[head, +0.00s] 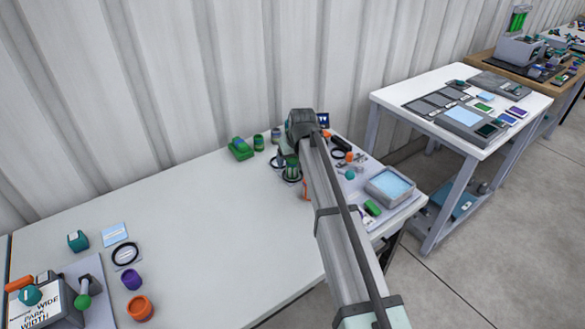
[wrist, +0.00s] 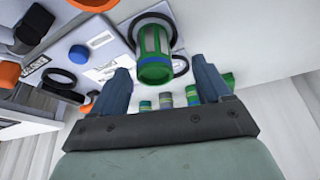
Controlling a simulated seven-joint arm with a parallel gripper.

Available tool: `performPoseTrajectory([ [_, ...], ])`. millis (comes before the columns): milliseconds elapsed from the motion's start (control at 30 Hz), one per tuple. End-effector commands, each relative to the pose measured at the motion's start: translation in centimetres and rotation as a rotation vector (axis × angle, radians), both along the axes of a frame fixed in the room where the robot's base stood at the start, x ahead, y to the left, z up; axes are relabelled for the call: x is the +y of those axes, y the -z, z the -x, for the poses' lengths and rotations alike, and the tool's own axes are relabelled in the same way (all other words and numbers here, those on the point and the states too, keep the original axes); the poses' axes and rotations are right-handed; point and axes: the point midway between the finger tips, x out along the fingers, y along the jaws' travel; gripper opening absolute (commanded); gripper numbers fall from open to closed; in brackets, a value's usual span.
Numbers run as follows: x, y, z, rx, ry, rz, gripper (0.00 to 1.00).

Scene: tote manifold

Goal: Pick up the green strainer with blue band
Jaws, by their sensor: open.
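The green strainer with blue band (wrist: 152,42) stands in the upper middle of the wrist view. It has a grey mesh body, green frame and a blue band near its green end. In the head view the strainer (head: 291,166) is partly hidden by my arm at the table's back right. My gripper (wrist: 160,66) is open, with one finger on each side of the strainer in the wrist picture. I see no finger touching it, and the gap in depth is hard to tell. In the head view my gripper (head: 284,157) is close by, mostly hidden.
A black ring (wrist: 171,28) is around or behind the strainer. Banded green cylinders (head: 259,142) and a green block (head: 240,149) are to the left. The white table's middle (head: 190,215) is clear; a wall stands behind.

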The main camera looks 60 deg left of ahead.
Motion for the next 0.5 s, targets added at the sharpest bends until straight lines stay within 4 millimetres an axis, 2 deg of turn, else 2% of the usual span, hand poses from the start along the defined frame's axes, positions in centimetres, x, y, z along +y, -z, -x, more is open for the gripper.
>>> performPoseTrajectory([
  [267, 0.4, 1.1, -0.4, 0.000, 0.000, 0.000, 0.77],
  [500, 1.4, 4.0, -1.2, 0.000, 0.000, 0.001, 0.77],
])
